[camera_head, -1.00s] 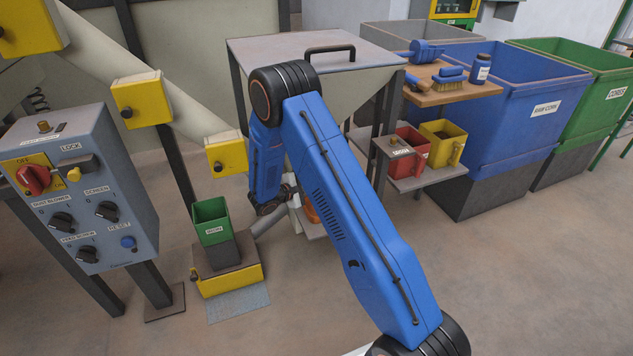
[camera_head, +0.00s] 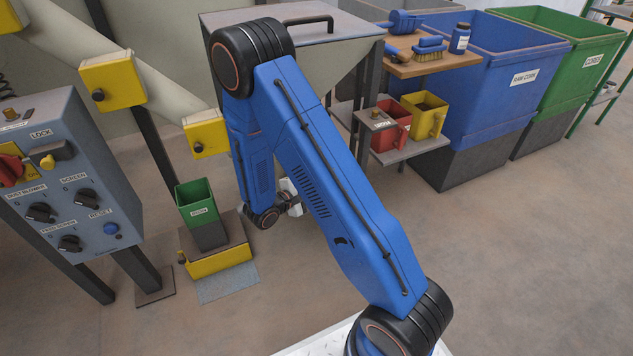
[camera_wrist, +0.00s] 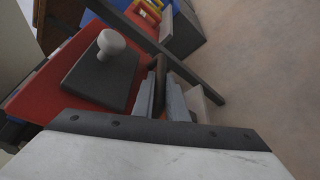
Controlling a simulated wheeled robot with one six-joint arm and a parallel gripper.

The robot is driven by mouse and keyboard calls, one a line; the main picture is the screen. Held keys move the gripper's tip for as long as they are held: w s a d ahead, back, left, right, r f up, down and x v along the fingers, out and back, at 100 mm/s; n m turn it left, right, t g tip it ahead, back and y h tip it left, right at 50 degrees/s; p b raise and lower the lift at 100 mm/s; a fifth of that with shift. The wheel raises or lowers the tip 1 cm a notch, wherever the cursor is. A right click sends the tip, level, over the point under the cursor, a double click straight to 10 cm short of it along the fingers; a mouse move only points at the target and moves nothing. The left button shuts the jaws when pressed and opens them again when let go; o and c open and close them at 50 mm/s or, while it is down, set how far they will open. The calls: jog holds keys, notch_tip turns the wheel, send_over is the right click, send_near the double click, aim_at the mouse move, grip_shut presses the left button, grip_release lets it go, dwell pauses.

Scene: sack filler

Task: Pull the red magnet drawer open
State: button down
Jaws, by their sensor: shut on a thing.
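In the wrist view the red drawer (camera_wrist: 68,62) fills the upper left, with a dark plate (camera_wrist: 92,82) and a pale round knob (camera_wrist: 110,42) on it. My gripper (camera_wrist: 163,95) has its two grey fingers on either side of a dark bar handle (camera_wrist: 160,68) beside the red body. The fingers are shut on this bar. In the head view my blue arm hides the drawer, and only a small white part near my wrist (camera_head: 290,195) shows. How far the drawer stands open cannot be told.
A small green bin (camera_head: 196,200) stands on a yellow-fronted base left of my arm. A grey control box (camera_head: 70,190) is further left. Red (camera_head: 398,130) and yellow (camera_head: 424,108) containers sit on a low shelf at right. The floor at right front is clear.

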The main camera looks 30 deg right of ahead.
jog(key=shift+s+f, duration=0.1)
jog(key=shift+s, duration=0.15)
jog(key=c, duration=1.8)
grip_release()
jog(key=shift+o, duration=0.2)
jog(key=shift+a, duration=0.1)
jog(key=shift+a, duration=0.3)
jog(key=v, duration=1.6)
jog(key=shift+s+a+r, duration=0.25)
jog(key=shift+s+a, duration=0.05)
